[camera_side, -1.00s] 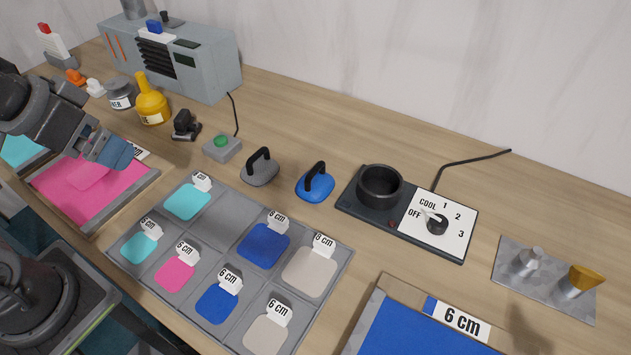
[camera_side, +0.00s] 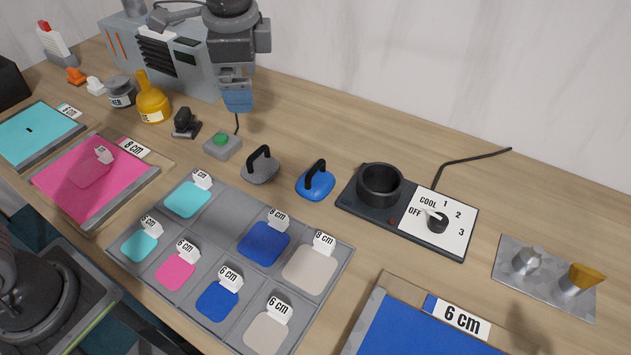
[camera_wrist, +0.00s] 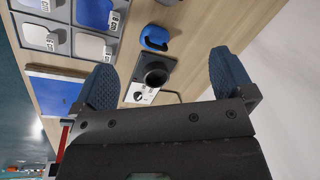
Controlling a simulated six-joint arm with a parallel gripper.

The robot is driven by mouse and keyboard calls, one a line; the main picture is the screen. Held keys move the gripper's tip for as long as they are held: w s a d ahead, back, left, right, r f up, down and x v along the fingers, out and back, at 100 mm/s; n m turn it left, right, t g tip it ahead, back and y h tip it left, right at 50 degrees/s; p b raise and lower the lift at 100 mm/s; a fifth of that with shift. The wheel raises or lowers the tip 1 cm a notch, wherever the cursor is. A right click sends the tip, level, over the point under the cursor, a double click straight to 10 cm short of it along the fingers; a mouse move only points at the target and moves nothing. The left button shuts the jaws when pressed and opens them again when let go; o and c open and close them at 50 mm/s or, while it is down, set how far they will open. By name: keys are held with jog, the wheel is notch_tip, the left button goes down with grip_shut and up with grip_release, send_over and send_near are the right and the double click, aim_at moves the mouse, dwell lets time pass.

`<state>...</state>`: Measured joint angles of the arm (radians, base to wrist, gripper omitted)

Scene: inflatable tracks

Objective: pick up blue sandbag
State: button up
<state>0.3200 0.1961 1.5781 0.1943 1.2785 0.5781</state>
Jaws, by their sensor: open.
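The blue sandbag (camera_side: 317,184) is a rounded blue pad with a black arched handle. My gripper (camera_side: 238,102) hangs above the table in front of the grey machine, up and to the left of the blue sandbag. In the wrist view my gripper (camera_wrist: 166,82) has its two blue fingers wide apart with nothing between them.
A sectioned grey tray (camera_side: 222,214) of coloured patches lies in front. A green button box (camera_side: 222,146) is below my gripper. Table behind the sandbags is clear.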

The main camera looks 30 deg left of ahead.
jog(key=w+d+f+m+g+y, duration=0.1)
jog(key=w+d+f+m+y, duration=0.1)
jog(key=w+d+f+m, duration=0.35)
jog(key=m+y, duration=0.1)
jog(key=m, duration=0.1)
send_near(316, 178)
jog(key=x, duration=1)
jog(key=shift+f, duration=0.15)
jog(key=shift+c, duration=0.4)
jog(key=c, duration=0.9)
